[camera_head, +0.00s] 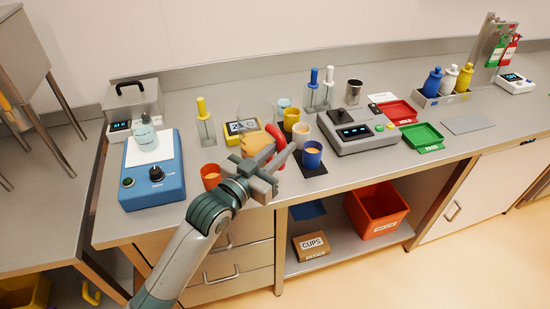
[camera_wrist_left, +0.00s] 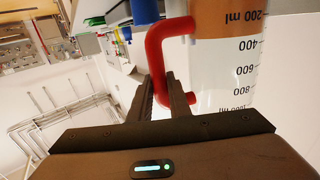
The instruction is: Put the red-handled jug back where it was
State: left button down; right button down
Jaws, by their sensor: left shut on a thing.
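The red-handled jug (camera_head: 254,141) is a clear measuring jug with tan powder inside, held above the front part of the bench. My left gripper (camera_head: 270,170) is shut on its red handle. In the left wrist view, the jug (camera_wrist_left: 228,75) shows printed ml marks and powder at its 200 ml end. The red handle (camera_wrist_left: 156,58) runs down between the gripper fingers (camera_wrist_left: 165,95). In the head view the gripper partly hides the jug, and I cannot tell whether its base touches anything. My right gripper is not in view.
A yellow-framed display (camera_head: 234,129) is behind. A blue device (camera_head: 150,186) is left, a grey device (camera_head: 360,142) right.

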pick_arm(q)
jog(key=shift+w+a+f, duration=0.2)
jog(key=shift+a, duration=0.2)
jog(key=shift+w+a+f, duration=0.2)
jog(key=shift+a, duration=0.15)
jog(key=shift+f, duration=0.1)
notch_tip(320, 180, down, 3)
jog(key=shift+r+p, duration=0.2)
jog(key=shift+p, duration=0.35)
jog(key=shift+f, duration=0.6)
jog(key=c, duration=2.1)
grip_release()
jog(key=shift+f, duration=0.25)
jog(key=o, duration=0.4)
jog(key=shift+o, duration=0.2)
jog(key=shift+s, duration=0.1)
